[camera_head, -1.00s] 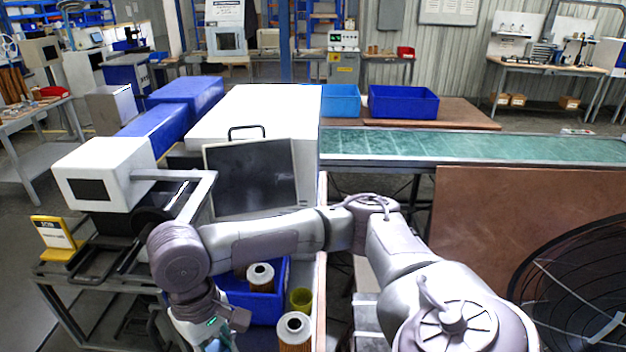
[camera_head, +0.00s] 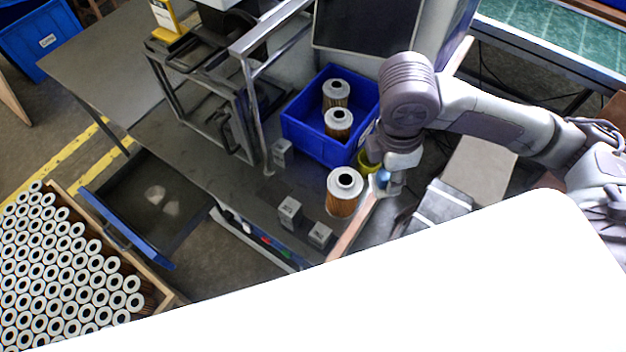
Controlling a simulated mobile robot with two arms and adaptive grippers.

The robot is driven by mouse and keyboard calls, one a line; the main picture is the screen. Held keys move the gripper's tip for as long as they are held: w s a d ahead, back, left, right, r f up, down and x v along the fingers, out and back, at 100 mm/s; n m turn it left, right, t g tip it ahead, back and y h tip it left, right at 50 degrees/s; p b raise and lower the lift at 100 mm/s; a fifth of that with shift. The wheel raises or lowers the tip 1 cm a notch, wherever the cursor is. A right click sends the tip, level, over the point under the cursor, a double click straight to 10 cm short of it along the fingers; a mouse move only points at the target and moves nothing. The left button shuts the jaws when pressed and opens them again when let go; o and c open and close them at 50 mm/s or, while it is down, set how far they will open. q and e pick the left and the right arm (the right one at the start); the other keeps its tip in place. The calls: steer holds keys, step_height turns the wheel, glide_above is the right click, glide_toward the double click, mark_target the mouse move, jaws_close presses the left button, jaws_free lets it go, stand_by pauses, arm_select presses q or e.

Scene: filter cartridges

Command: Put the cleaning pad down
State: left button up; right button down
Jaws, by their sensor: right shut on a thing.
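My right gripper (camera_head: 383,184) points down at the right edge of the grey bench top, just right of a standing filter cartridge (camera_head: 342,203). It is shut on a small light-blue thing, likely the cleaning pad (camera_head: 383,177), of which only a little shows. I cannot tell whether the pad touches the bench. A yellow-green cup (camera_head: 365,164) stands just behind, partly hidden by the gripper. My left gripper is out of view.
A blue bin (camera_head: 303,139) holding two cartridges stands behind the lone cartridge. Small grey blocks (camera_head: 289,212) sit on the bench to its left. An open drawer (camera_head: 150,205) and a crate of many cartridges (camera_head: 160,287) are at lower left. A large white shape hides the lower right.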

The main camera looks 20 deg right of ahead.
steer(key=w+a+p, duration=0.4)
steer(key=w+a, duration=0.6)
steer(key=w, duration=0.3)
step_height(320, 180, down, 14)
steer(key=shift+w+r, duration=0.1)
steer(key=shift+w, duration=0.05)
steer(key=shift+f, duration=2.2)
steer(key=shift+f, duration=0.1)
steer(key=c, duration=0.9)
jaws_free()
steer(key=shift+o, duration=0.2)
step_height(320, 180, up, 12)
steer(key=a+b, duration=0.1)
steer(key=shift+a, duration=0.2)
